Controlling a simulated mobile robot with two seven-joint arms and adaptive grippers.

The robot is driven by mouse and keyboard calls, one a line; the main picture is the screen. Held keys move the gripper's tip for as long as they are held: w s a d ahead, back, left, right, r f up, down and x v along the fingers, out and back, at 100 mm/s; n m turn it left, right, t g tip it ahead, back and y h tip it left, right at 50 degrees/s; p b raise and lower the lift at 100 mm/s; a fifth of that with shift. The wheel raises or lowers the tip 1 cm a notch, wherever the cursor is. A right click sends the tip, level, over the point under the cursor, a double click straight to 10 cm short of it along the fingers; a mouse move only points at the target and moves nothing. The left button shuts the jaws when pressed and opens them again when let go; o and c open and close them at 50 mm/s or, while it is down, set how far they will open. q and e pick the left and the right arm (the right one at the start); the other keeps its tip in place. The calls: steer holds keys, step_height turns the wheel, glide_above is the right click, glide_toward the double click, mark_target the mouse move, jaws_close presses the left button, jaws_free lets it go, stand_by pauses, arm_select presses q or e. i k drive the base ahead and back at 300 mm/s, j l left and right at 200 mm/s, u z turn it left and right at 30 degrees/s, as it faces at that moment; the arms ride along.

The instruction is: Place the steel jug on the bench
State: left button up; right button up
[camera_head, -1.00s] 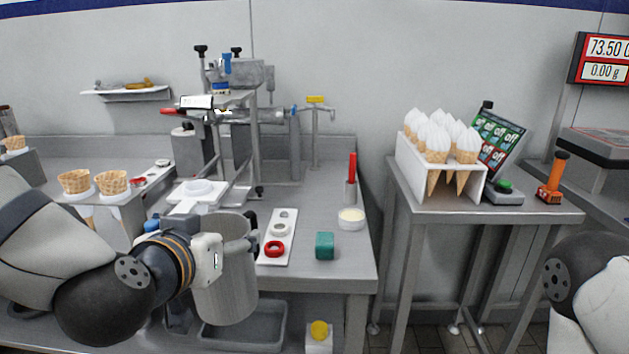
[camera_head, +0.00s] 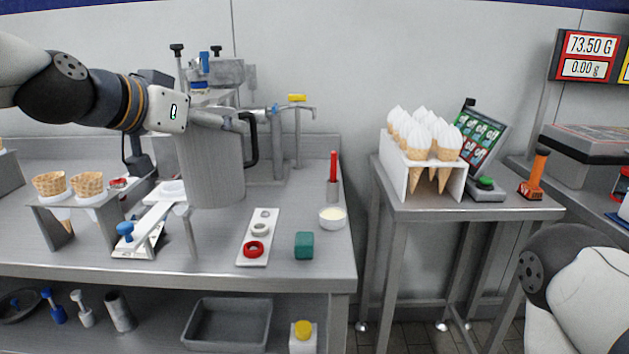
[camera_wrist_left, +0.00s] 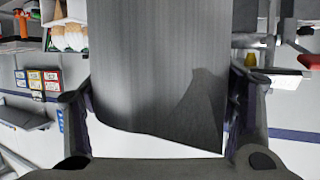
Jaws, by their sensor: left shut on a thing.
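The steel jug (camera_head: 212,168) is a tall grey cylinder with a black handle on its right side. It hangs upright in the air above the bench (camera_head: 318,268), in front of the metal machine at the back. My left gripper (camera_head: 222,120) is shut on the jug near its upper part. In the left wrist view the jug's wall (camera_wrist_left: 155,70) fills the middle, between the two fingers. The jug hides part of the machine and the bench behind it. My right gripper is out of view; only part of my right arm shows at the lower right.
On the bench, a white strip (camera_head: 258,240) with rings, a green block (camera_head: 304,245) and a white tub (camera_head: 332,217) stand right of the jug. Waffle cups (camera_head: 88,184) stand at left. A grey tray (camera_head: 228,322) lies on the lower shelf.

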mark_target(320, 177)
steer(key=i+l, duration=0.3)
steer(key=i, duration=0.15)
steer(key=i+l, duration=0.25)
steer(key=i, duration=0.2)
